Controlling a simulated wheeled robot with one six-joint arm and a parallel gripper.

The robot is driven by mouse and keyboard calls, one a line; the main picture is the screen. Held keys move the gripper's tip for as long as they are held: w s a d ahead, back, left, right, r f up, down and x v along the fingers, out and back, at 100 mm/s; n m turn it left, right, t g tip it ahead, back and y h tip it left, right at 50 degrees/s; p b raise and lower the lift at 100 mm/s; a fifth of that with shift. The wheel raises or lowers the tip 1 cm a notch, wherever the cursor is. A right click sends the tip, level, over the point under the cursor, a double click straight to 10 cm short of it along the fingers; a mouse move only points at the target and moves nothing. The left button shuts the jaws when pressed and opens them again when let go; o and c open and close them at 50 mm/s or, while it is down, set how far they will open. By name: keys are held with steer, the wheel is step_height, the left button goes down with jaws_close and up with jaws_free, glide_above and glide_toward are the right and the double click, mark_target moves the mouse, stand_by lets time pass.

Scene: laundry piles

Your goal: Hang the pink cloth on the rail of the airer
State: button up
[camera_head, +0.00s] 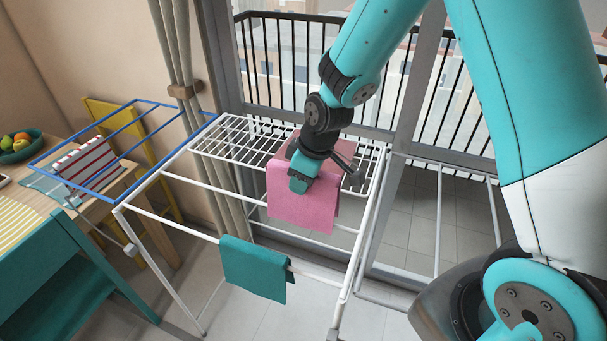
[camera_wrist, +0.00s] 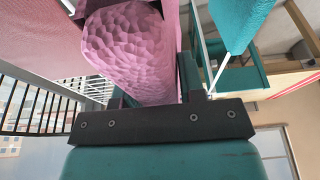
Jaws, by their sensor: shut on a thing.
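The pink cloth (camera_head: 308,208) hangs in folds at the white airer (camera_head: 233,230), around the height of its rails. My gripper (camera_head: 302,176) is at the top of the cloth and shut on it. In the wrist view the pink cloth (camera_wrist: 130,50) fills the space between the fingers of my gripper (camera_wrist: 150,90). Whether a rail lies under the cloth's fold is hidden by my gripper and the cloth.
A teal cloth (camera_head: 255,270) hangs on the airer's front rail. A dusty-pink cloth (camera_head: 328,152) is just behind my gripper. At left are a blue rack (camera_head: 150,113) with a striped cloth (camera_head: 85,160), a table and a fruit bowl (camera_head: 20,150).

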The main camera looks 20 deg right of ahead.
mark_target(322, 174)
steer(key=shift+f+b, duration=4.5)
steer(key=shift+f, duration=1.5)
steer(key=o, duration=1.1)
steer(key=shift+c, duration=0.2)
steer(key=shift+r, duration=0.1)
steer(key=v, duration=1.7)
steer(key=shift+r+b, duration=0.1)
steer(key=shift+b, duration=0.3)
steer(key=s+a+r+m+g+y, duration=0.1)
steer(key=s+a, duration=0.3)
steer(key=s, duration=0.5)
steer(key=s+a+r+m+g+y, duration=0.1)
steer(key=s+a+r, duration=0.2)
steer(key=s, duration=0.7)
steer(key=shift+s+a, duration=0.3)
steer(key=shift+a, duration=0.75)
